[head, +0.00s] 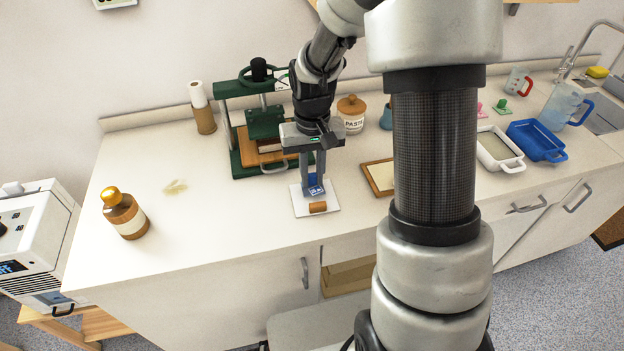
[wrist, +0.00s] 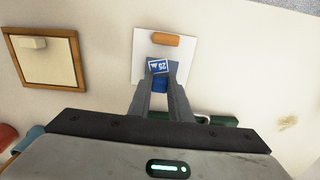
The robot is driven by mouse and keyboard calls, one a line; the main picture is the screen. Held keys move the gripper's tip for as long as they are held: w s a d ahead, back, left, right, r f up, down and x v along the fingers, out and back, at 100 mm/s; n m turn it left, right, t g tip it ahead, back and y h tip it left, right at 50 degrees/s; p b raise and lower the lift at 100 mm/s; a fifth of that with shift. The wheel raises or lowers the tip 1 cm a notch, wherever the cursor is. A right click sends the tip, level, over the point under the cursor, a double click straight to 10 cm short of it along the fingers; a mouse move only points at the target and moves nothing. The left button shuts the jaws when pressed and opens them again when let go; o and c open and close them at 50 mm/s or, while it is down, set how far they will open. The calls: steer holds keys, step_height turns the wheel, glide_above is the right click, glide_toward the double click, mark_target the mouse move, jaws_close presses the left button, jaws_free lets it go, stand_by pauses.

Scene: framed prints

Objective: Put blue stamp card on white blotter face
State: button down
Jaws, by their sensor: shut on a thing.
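The blue stamp card (head: 316,190) has a white-edged face with white marks; it also shows in the wrist view (wrist: 158,66). My gripper (head: 313,186) is shut on it, with the fingers pointing down; the fingertips also show in the wrist view (wrist: 163,78). The card is over the white blotter face (head: 303,208), a flat pale square on the counter that also shows in the wrist view (wrist: 145,45). I cannot tell whether the card touches it. An orange-brown block (head: 318,208) lies on the blotter's near part, just beside the card.
A green press (head: 258,120) stands close behind my gripper. A wood-framed panel (head: 378,176) lies to the right, partly behind my arm. A paste jar (head: 351,114) is behind, and a brown bottle (head: 124,212) stands left. The counter between bottle and blotter is mostly clear.

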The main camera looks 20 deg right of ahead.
steer(key=shift+f, duration=0.7)
steer(key=shift+f, duration=0.15)
steer(key=c, duration=1.6)
jaws_free()
steer(key=shift+c, duration=0.2)
